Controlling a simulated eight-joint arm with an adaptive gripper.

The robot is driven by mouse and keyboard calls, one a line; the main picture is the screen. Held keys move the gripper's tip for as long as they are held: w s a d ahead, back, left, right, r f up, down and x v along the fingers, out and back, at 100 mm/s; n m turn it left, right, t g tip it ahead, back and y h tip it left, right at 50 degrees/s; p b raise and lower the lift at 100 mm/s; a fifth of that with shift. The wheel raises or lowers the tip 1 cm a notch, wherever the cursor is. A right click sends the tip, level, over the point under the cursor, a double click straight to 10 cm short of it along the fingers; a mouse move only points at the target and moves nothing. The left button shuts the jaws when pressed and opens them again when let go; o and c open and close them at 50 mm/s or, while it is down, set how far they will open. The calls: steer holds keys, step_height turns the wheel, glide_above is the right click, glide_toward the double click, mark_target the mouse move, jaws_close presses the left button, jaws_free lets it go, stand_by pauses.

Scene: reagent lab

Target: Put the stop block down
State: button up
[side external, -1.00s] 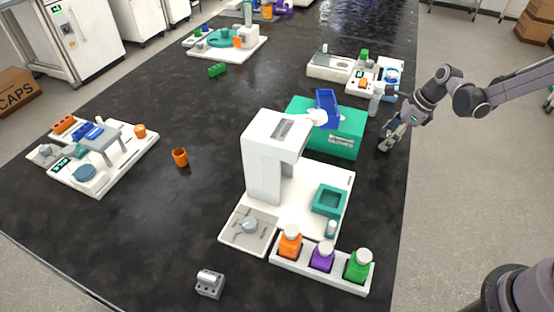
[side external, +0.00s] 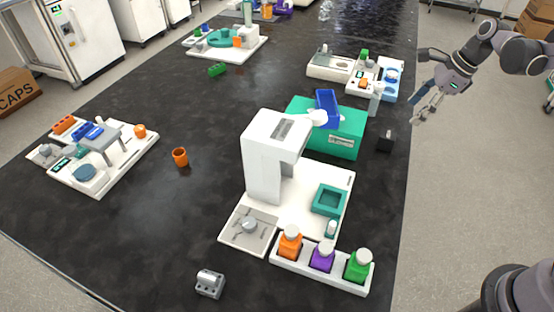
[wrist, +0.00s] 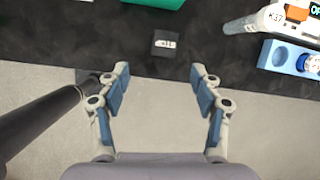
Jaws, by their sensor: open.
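The stop block is a small black block (side external: 385,141) with a pale label, standing on the dark bench near its right edge in the side view. It also shows in the wrist view (wrist: 164,43), beyond my fingertips and clear of them. My gripper (side external: 421,116) is up and to the right of the block, past the bench edge over the floor. In the wrist view my gripper (wrist: 159,73) has its two fingers wide apart with nothing between them.
A green box (side external: 345,146) with a blue tray (side external: 327,104) stands left of the block. A clear bottle (side external: 374,103) stands behind it. A white dispenser (side external: 264,165) and a rack of coloured bottles (side external: 330,272) are nearer. Bench around the block's front is clear.

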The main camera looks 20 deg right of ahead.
steer(key=s+a+r+n+t+h, duration=0.1)
steer(key=s+a+n, duration=0.4)
steer(key=n, duration=0.7)
steer(key=s+a+r+n+t+h, duration=0.1)
steer(key=s+a+n, duration=0.3)
steer(key=s+n, duration=0.6)
steer(key=n+t, duration=0.1)
steer(key=n, duration=0.2)
steer(key=shift+s+a+r+t+h, duration=0.2)
steer(key=shift+a+r+t+h, duration=0.15)
steer(key=shift+r+t+h, duration=0.05)
